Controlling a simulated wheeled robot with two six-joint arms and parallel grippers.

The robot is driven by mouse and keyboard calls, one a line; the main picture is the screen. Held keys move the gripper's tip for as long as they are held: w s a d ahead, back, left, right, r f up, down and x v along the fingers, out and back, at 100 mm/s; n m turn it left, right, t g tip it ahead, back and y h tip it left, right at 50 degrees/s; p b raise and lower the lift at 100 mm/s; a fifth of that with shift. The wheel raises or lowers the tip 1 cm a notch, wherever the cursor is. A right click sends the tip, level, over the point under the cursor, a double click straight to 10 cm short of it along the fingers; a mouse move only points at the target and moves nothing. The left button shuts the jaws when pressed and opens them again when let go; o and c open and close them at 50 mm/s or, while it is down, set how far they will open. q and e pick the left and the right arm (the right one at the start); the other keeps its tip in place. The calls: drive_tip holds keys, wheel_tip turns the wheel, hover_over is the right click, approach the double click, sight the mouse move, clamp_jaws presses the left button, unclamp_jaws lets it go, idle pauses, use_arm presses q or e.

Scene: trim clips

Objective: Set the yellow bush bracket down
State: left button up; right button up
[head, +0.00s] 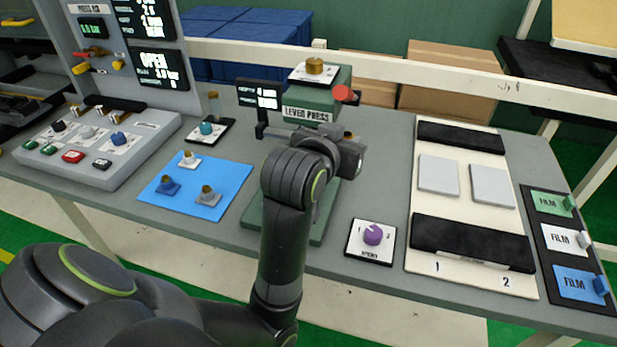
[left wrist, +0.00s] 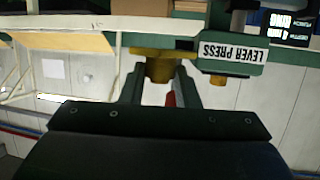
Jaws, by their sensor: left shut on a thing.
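The yellow bush bracket (left wrist: 158,68) shows in the left wrist view as a dull yellow piece between my fingertips. My left gripper (left wrist: 157,82) is shut on it and holds it up in front of the press. In the head view my left gripper (head: 345,155) is over the table by the lever press, and my own wrist hides the bracket there. I cannot tell how far the bracket is from any surface. The right gripper is not in view.
The green lever press (head: 308,98) stands close by. A blue mat (head: 233,175) holds three small brackets. A purple-knob dial (head: 371,238) and a cream board (head: 452,204) with dark bars and pale pads lie to the right. A control panel (head: 92,143) stands at left.

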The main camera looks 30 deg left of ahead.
use_arm(q)
drive_tip(key=w+a+f+n+g+y, duration=0.1)
drive_tip(key=a+f+n+g+y, duration=0.5)
drive_tip(key=a+f+n+y, duration=0.3)
drive_tip(key=shift+a+f+n+g+y, duration=0.25)
drive_tip(key=shift+a+n+g+y, duration=0.15)
drive_tip(key=shift+a+n+y, duration=0.7)
wheel_tip(320, 180, down, 9)
drive_tip(key=shift+f+p, duration=0.2)
drive_tip(key=shift+p, duration=0.5)
drive_tip(key=shift+f, duration=0.1)
drive_tip(key=shift+f, duration=0.1)
drive_tip(key=shift+f+b, duration=0.15)
drive_tip(key=shift+b, duration=0.15)
drive_tip(key=o, duration=1)
